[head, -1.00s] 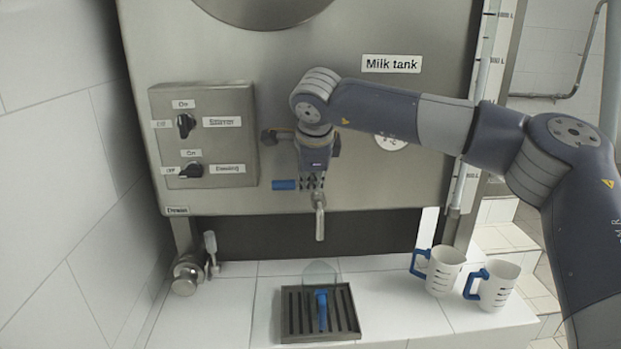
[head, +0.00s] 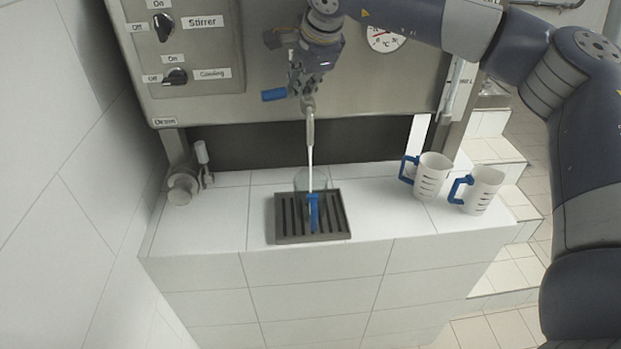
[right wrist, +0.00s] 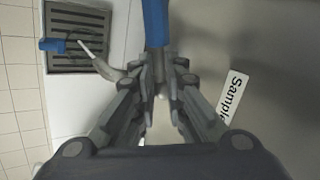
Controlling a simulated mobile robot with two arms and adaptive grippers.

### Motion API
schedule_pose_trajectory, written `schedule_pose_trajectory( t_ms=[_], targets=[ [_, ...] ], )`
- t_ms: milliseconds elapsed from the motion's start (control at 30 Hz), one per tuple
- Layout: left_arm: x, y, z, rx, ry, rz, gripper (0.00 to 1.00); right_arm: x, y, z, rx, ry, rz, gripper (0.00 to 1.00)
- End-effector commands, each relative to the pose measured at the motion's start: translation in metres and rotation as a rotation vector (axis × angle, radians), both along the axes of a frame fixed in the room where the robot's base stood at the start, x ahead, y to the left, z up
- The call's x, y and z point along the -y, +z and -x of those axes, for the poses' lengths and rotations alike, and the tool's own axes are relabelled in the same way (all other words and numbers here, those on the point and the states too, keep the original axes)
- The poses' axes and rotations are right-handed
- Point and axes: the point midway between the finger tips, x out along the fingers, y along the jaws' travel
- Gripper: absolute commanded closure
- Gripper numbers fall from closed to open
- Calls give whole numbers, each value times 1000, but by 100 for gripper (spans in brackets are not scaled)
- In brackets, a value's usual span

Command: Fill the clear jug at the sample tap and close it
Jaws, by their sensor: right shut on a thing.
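The clear jug (head: 326,181) with its blue handle (head: 313,212) stands upright on the drip tray (head: 282,238) below the sample tap. The tap's metal spout (head: 310,122) points down, and a thin white stream (head: 310,160) runs from it toward the jug. The level in the jug is too faint to tell. My right gripper (head: 304,88) is shut at the tap, on its blue lever (head: 273,95), which points left. The right wrist view shows the lever (right wrist: 155,22) between the fingers (right wrist: 161,80). My left gripper is out of view.
Two white cups with blue handles, one nearer (head: 482,190) and one beside it (head: 432,177), stand on the right of the white tiled ledge (head: 385,215). A metal valve (head: 184,186) is at the left. Stirrer and cooling switches (head: 175,76) are on the tank panel.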

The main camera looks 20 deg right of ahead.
Motion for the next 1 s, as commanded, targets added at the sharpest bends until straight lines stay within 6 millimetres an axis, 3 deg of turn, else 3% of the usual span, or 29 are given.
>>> schedule_pose_trajectory(
  t_ms=[333, 700, 1000],
  targets=[
    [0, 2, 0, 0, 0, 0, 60, 1, 0, 1, -1, 26, -1, 100],
    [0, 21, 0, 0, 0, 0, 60, 5, 1, 5, -4, 285, -2, 100],
    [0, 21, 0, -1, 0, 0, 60, 5, 0, 5, 1, 315, 1, 100]
  ],
)
